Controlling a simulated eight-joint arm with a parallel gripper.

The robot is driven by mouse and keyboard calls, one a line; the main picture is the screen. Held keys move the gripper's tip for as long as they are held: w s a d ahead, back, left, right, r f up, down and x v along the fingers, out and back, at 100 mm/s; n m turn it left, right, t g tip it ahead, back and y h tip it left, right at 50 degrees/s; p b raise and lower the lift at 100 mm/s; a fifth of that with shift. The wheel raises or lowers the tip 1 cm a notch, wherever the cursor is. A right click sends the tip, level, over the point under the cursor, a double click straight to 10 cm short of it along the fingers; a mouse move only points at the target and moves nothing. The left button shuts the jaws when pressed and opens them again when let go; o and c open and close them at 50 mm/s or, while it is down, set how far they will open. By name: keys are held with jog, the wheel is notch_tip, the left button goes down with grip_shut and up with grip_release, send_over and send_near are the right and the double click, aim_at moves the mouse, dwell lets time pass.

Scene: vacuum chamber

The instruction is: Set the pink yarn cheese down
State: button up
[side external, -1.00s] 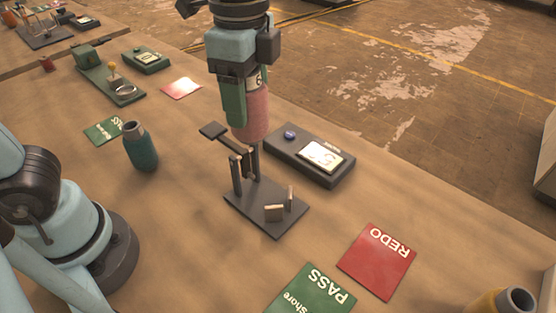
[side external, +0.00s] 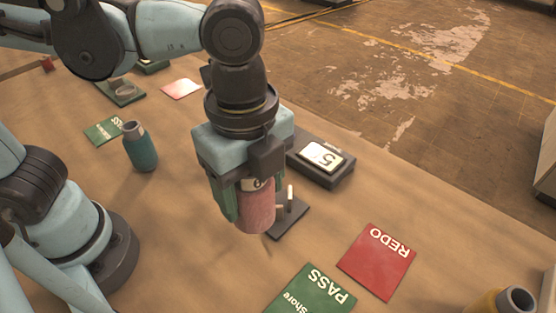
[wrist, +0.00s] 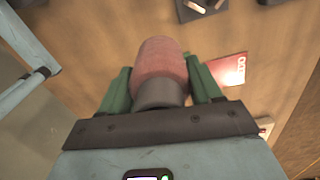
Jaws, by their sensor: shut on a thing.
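The pink yarn cheese (side external: 257,208) is a pink cylinder with a pale label near its top. My gripper (side external: 238,200) is shut on it, and it hangs upright in front of the dark stand, above the table by the look of it. In the wrist view the pink yarn cheese (wrist: 162,65) sits between the two green fingers of my gripper (wrist: 160,85). Its grey end is towards the camera. The gap below it is hard to judge.
A dark stand (side external: 292,222) is partly hidden behind the cheese. A scale-like device (side external: 323,163) lies behind it. A red REDO card (side external: 377,262) and a green PASS card (side external: 312,290) lie to the right. A teal bottle (side external: 141,148) stands left.

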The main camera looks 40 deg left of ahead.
jog(key=shift+w+a+f, duration=1)
jog(key=shift+w+f, duration=0.6)
jog(key=shift+f, duration=0.2)
jog(key=shift+w+a+f, duration=1)
jog(key=shift+w+f, duration=0.55)
jog(key=shift+f, duration=0.25)
jog(key=shift+w+a+f, duration=1)
jog(key=shift+w+f, duration=0.6)
jog(key=shift+f, duration=0.2)
jog(key=shift+f, duration=0.1)
jog(key=o, duration=1.2)
